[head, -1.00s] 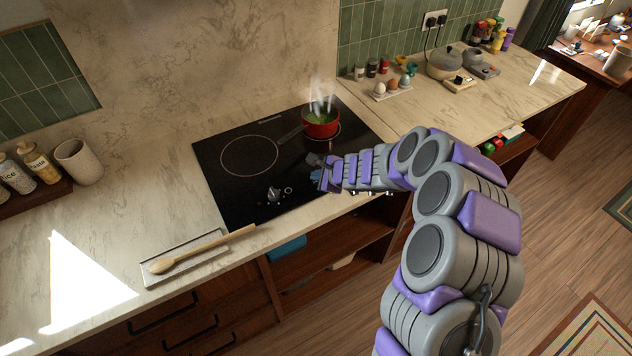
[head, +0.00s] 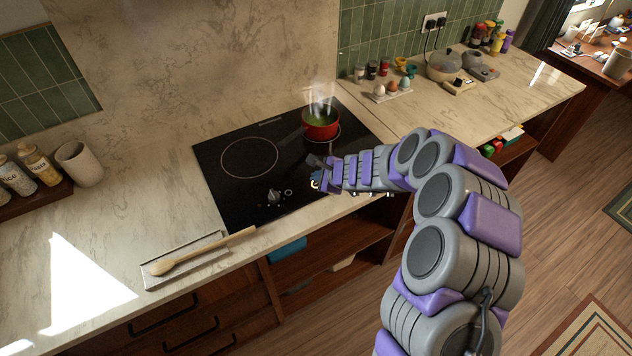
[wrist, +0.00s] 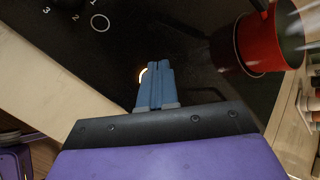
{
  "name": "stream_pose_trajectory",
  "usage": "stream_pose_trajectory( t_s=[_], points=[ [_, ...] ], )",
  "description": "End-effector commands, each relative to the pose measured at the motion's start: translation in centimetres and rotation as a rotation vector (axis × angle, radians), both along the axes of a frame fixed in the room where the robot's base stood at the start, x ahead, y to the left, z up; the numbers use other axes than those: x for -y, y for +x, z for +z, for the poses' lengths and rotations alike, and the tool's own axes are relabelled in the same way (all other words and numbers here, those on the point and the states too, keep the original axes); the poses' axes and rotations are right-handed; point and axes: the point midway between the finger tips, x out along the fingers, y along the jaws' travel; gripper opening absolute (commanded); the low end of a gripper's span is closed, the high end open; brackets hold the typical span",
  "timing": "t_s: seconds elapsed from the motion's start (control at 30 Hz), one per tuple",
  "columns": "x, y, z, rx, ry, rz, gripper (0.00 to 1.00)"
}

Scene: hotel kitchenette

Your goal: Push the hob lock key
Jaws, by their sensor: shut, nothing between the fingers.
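The black hob (head: 235,185) is set in the marble counter. A lit, orange-white ring (head: 315,181) glows near its front edge; it looks like the lock key, though no symbol on it is readable. The ring also shows in the wrist view (wrist: 143,74), partly covered by my fingers. My gripper (wrist: 154,65) is shut and empty, its blue fingers side by side, with the tips at the ring's right side. I cannot tell whether they touch the glass. In the head view my gripper (head: 314,170) is low over the hob's front right part.
A red pot (head: 320,124) steams on the hob's back right, beyond my gripper. A knob (head: 273,196) and a plain white ring (head: 288,192) lie to the left. A wooden spoon (head: 200,250) rests on a tray (head: 155,279) at the counter's front.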

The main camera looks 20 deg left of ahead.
Motion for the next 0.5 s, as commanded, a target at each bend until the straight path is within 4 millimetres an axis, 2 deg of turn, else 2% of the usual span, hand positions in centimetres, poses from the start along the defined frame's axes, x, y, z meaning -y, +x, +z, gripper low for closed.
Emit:
stream_pose_trajectory(
  t_s=[0.5],
  points=[
    [0.00,0.02,1.06,-0.001,0.000,-0.001,0.00]
  ],
)
